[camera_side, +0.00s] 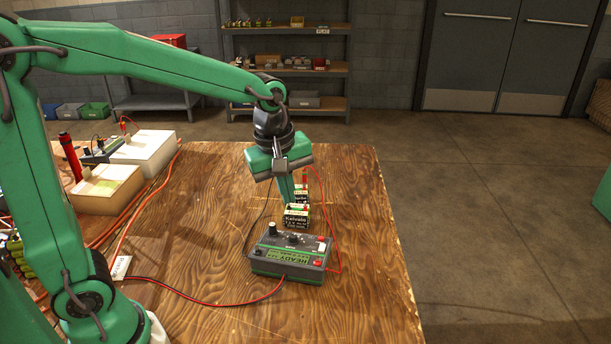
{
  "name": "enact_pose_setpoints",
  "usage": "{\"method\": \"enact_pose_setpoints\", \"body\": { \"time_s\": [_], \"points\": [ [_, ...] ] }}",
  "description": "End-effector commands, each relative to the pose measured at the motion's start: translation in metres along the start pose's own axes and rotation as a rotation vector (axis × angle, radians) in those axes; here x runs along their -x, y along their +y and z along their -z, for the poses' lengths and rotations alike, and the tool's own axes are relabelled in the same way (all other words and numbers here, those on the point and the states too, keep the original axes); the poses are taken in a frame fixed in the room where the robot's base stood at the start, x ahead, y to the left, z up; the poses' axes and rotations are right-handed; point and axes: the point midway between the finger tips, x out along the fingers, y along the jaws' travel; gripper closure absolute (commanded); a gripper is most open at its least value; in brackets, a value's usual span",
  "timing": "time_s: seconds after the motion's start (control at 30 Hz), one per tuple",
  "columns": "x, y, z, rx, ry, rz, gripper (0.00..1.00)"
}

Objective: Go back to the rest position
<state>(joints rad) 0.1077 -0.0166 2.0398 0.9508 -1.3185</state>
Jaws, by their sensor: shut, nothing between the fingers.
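My gripper (286,193) is shut and empty. It points down over the wooden table, at the near-middle right part, just behind and above a small dark battery labelled Kelvalo (297,219). A second similar battery (301,195) stands behind it, partly hidden by my gripper. I cannot tell whether the fingertips touch either battery. A grey and green charger box (290,254) marked READY sits in front of the batteries, with knobs on top and red and black leads.
The wooden table (360,260) is clear at its right side. Beige boxes (106,187) and a red cylinder (69,157) stand at the left, with red cables running along the table. Shelves (288,60) and dark doors (510,50) are far behind.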

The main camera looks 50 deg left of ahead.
Motion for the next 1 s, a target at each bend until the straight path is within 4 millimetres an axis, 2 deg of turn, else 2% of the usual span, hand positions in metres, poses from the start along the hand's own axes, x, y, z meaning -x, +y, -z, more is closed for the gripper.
{"method": "enact_pose_setpoints", "body": {
  "time_s": [0.2, 0.5, 0.8, 1.0],
  "points": [
    [0.029, -0.033, 0.001, -0.265, 0.035, -0.070, 1.00],
    [0.054, -0.079, -0.003, -0.636, 0.114, -0.140, 1.00],
    [0.065, -0.123, -0.009, -0.994, 0.224, -0.179, 1.00],
    [0.065, -0.141, -0.012, -1.154, 0.279, -0.183, 1.00]
  ]
}}
